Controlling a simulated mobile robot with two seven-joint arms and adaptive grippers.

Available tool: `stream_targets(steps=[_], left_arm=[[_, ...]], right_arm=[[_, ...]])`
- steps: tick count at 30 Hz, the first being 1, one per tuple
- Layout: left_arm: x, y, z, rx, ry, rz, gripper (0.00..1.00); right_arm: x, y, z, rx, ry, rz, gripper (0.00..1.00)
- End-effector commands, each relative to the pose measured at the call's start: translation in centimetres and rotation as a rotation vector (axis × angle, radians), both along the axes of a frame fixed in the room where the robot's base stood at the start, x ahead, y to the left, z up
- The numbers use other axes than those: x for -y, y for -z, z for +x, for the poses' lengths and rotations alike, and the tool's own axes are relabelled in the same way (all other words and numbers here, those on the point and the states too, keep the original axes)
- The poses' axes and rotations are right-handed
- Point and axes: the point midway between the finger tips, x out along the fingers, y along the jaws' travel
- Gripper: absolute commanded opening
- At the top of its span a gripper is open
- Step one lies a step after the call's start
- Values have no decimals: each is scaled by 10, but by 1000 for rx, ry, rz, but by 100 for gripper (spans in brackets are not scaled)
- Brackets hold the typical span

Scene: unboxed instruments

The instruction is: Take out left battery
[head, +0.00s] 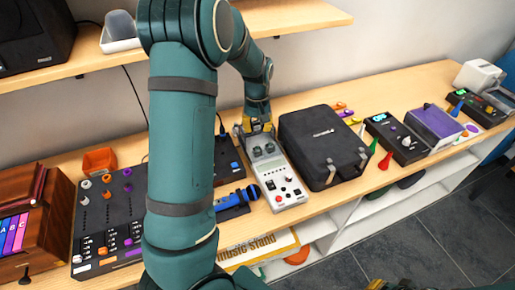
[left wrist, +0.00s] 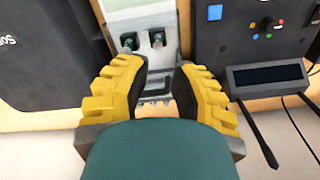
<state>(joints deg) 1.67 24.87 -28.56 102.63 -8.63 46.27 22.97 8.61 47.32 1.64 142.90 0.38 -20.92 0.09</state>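A white-grey instrument (head: 283,186) stands on the shelf in mid-picture, with two small dark round ends, probably the batteries, side by side near its far end: the left one (head: 257,152) and the right one (head: 270,148). The left wrist view also shows the instrument (left wrist: 143,17) and the two dark ends in square openings (left wrist: 129,42) (left wrist: 158,39). My left gripper (head: 256,127) is over the instrument's far end; in the left wrist view (left wrist: 162,68) its yellow-padded fingers are apart with nothing gripped between them. My right gripper (head: 377,285) barely shows at the bottom edge.
A black case (head: 320,140) stands close to the right of the instrument. A blue microphone (head: 238,197) lies to its left, with a dark control box (head: 228,160) behind. A mixer (head: 108,215) is further left. My left arm hides part of the shelf.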

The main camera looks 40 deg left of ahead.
Motion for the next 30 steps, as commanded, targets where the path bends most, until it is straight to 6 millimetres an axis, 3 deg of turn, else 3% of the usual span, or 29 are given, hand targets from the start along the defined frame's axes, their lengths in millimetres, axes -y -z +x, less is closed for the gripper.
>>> stream_targets(steps=[4, 14, 21, 30], left_arm=[[0, 27, 0, -3, -2, -1, 22], [-2, 52, 2, -2, -1, -1, 22], [-6, 86, 7, -2, -2, -1, 22], [-5, 94, 8, 1, -1, 0, 22]], right_arm=[[0, 3, 0, 0, -1, 0, 0], [0, 3, 0, 1, 0, -1, 0], [0, 4, 0, 0, -1, 0, 0], [0, 4, 0, 0, -1, 0, 0]])
